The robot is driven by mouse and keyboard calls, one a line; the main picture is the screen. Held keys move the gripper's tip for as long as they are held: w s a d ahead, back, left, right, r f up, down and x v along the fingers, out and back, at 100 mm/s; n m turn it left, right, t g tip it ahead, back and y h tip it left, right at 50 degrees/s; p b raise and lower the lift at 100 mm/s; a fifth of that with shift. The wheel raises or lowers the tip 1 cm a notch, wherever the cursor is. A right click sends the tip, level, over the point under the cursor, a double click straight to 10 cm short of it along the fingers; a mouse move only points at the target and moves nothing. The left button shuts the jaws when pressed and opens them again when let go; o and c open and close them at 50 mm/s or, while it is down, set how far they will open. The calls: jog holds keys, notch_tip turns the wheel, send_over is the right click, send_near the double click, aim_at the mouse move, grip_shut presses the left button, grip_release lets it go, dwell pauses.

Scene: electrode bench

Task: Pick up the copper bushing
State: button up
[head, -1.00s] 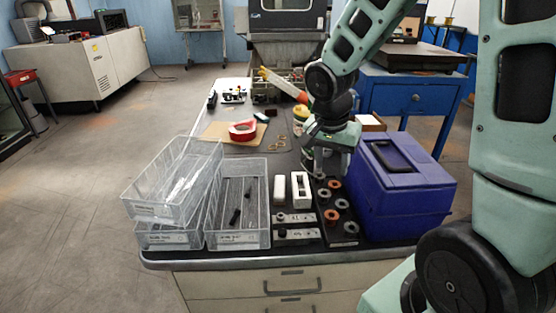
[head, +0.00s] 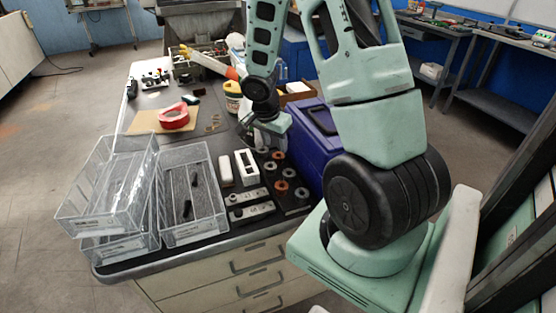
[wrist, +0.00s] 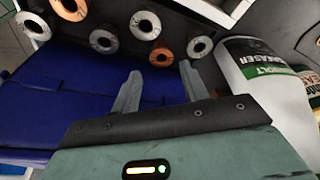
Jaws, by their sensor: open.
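Two copper-coloured bushings stand on the dark tray (head: 289,207) among several grey ones. In the head view one copper bushing (head: 277,155) is at the far end, close to my gripper (head: 266,146), and the other copper bushing (head: 281,187) is nearer the front. In the wrist view one copper bushing (wrist: 161,57) shows just past the gap between my fingertips (wrist: 160,72), and another (wrist: 70,8) is cut by the top edge. The jaws are apart with nothing between them.
The blue box (head: 319,140) stands right of the tray and fills much of the wrist view (wrist: 60,95). A white degreaser container (wrist: 262,80) is close on the right there. Clear bins (head: 187,238), two slotted metal blocks (head: 250,211) and red tape (head: 174,116) lie left.

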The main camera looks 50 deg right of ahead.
aim_at(278, 163)
jog(key=x, duration=0.5)
jog(key=shift+d+f+b, duration=0.2)
jog(key=shift+f+b, duration=0.1)
jog(key=c, duration=0.8)
